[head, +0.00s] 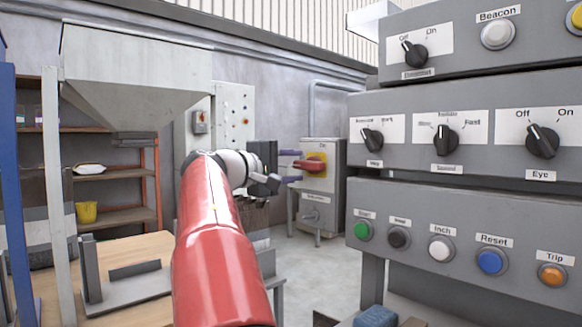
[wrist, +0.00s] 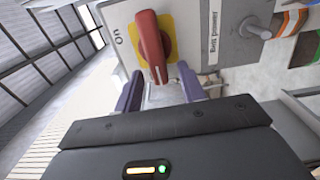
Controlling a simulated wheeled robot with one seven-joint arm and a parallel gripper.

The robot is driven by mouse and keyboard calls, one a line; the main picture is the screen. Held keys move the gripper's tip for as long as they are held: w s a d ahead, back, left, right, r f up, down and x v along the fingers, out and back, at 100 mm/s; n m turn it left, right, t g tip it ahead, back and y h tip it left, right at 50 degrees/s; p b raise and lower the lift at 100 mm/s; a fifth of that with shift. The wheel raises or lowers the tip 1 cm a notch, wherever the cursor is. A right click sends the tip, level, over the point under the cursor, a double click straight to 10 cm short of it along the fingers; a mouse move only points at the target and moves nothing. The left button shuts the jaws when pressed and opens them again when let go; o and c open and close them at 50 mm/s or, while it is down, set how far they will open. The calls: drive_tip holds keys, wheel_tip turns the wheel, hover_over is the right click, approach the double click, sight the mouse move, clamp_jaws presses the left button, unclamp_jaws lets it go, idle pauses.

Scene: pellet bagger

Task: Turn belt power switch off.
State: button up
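The belt power switch is a red handle (head: 310,165) on a yellow plate, on the front of a grey box (head: 332,200). An "On" label sits above it; the handle lies roughly level in the head view. In the wrist view the red handle (wrist: 152,42) shows close up, with "On" to its left and "Belt power" to its right. My gripper (head: 290,166) is open, its two purple fingers above and below the handle's near end. In the wrist view the fingers of my gripper (wrist: 160,88) stand apart around that end, with visible gaps. Contact is not visible.
A grey knob (head: 311,216) sits lower on the same box. A control panel (head: 460,210) with knobs and buttons fills the right side. A hopper (head: 135,70) stands at left, with a wooden table (head: 150,250) below. Shelves (head: 110,187) stand behind.

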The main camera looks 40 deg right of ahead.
drive_tip(key=a+b, duration=0.1)
drive_tip(key=a, duration=0.6)
drive_tip(key=shift+s+a, duration=0.3)
drive_tip(key=shift+a, duration=0.1)
drive_tip(key=s+f+n+t+y, duration=0.1)
drive_tip(key=s+f+y, duration=0.25)
drive_tip(key=f, duration=0.55)
drive_tip(key=s+f+t+y, duration=0.2)
drive_tip(key=f+y, duration=0.3)
drive_tip(key=f, duration=0.4)
drive_tip(key=s+a+f+m+y, duration=0.1)
drive_tip(key=s+a+f+y, duration=0.3)
drive_tip(key=s+a+f, duration=0.4)
drive_tip(key=s+a+f+m+t+y, duration=0.1)
drive_tip(key=s+a+f+y, duration=0.4)
drive_tip(key=s+a+f, duration=0.4)
drive_tip(key=a+f, duration=0.3)
drive_tip(key=f, duration=0.2)
drive_tip(key=shift+a+f, duration=0.4)
drive_tip(key=shift+y, duration=0.25)
